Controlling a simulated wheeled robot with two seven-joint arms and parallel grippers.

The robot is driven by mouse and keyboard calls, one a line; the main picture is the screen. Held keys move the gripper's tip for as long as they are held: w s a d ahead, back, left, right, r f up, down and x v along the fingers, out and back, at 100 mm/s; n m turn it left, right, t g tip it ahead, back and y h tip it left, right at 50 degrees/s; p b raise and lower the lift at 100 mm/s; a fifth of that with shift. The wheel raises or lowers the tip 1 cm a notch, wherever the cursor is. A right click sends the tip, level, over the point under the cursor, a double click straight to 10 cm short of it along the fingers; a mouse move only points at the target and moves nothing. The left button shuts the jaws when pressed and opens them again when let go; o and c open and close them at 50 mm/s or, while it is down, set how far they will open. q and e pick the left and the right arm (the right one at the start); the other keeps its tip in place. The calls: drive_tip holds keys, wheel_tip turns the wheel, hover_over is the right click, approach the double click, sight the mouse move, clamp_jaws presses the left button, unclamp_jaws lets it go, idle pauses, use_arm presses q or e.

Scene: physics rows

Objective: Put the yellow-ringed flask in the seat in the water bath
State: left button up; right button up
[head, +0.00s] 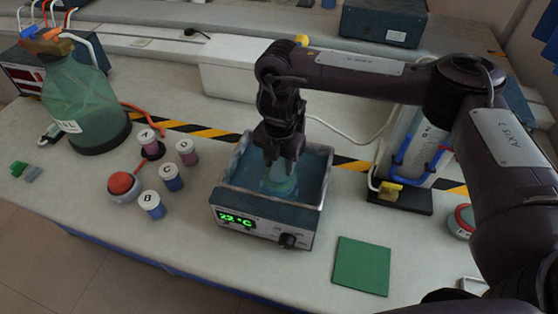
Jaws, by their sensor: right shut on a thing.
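The water bath (262,207) is an open box with blue water and a front panel reading "22 °C". My right gripper (281,160) points down inside the bath's outline, shut on a flask (280,184). Only the pale greenish lower body of the flask shows below the fingers. It is down in the bath, at or in the water. The fingers hide its neck, and I cannot make out a yellow ring. The seat is hidden, so I cannot tell whether the flask's base touches it. My left gripper is not in view.
Jars (152,204) lettered A to D and a red-topped button (121,184) stand left of the bath. A large green bottle (86,105) is at the far left. A green mat (361,266) lies front right. A blue-clamped stand (399,197) is behind right.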

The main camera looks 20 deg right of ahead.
drive_tip(key=shift+f, duration=0.35)
idle(0.7)
drive_tip(key=o, duration=1.5)
wheel_tip(320, 180, up, 8)
drive_tip(key=shift+f, duration=0.1)
